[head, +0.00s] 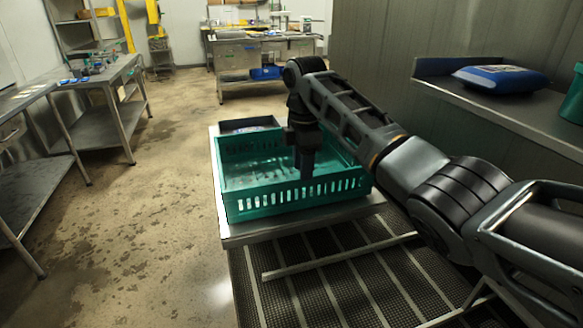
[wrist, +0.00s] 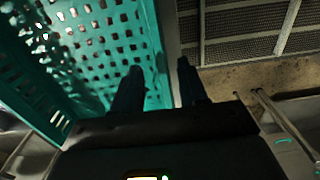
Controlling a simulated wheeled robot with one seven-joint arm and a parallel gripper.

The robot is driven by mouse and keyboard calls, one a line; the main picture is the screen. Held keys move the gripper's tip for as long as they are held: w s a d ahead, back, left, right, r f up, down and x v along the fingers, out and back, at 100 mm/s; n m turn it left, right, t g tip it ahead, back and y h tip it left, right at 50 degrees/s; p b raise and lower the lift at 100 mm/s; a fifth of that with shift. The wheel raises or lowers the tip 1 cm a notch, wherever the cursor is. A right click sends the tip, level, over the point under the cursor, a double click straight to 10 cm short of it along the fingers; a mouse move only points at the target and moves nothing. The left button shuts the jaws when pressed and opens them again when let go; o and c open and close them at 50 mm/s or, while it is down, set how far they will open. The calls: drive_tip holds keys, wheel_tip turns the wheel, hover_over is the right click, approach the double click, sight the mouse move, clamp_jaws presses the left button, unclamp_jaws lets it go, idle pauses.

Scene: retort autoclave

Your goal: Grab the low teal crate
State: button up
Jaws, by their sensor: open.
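The low teal crate (head: 285,199) sits on a metal-topped stand, with slotted walls and an open top. In the wrist view, the crate's perforated floor (wrist: 95,50) and wall fill the left side. My gripper (head: 306,178) points down at the crate's near wall, right of its middle. In the wrist view, the open gripper (wrist: 158,70) has one finger over the crate's inside and the other beyond its wall, so the wall lies between them. I cannot tell whether either finger touches the wall.
A dark tray (head: 248,124) sits behind the crate on the stand (head: 233,233). Metal grating (head: 330,275) lies in front. A shelf (head: 500,105) at right holds a blue bag (head: 501,79) and a green bin (head: 573,98). Steel tables stand left and behind. The floor at left is clear.

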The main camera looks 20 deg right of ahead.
drive_tip(key=shift+s+d+f+p, duration=0.1)
drive_tip(key=shift+d+f+p, duration=0.1)
drive_tip(key=shift+f, duration=1.35)
drive_tip(key=shift+d+f+p, duration=0.1)
drive_tip(key=shift+f+p, duration=0.05)
drive_tip(key=shift+f, duration=1.35)
clamp_jaws()
drive_tip(key=shift+a+r, duration=0.1)
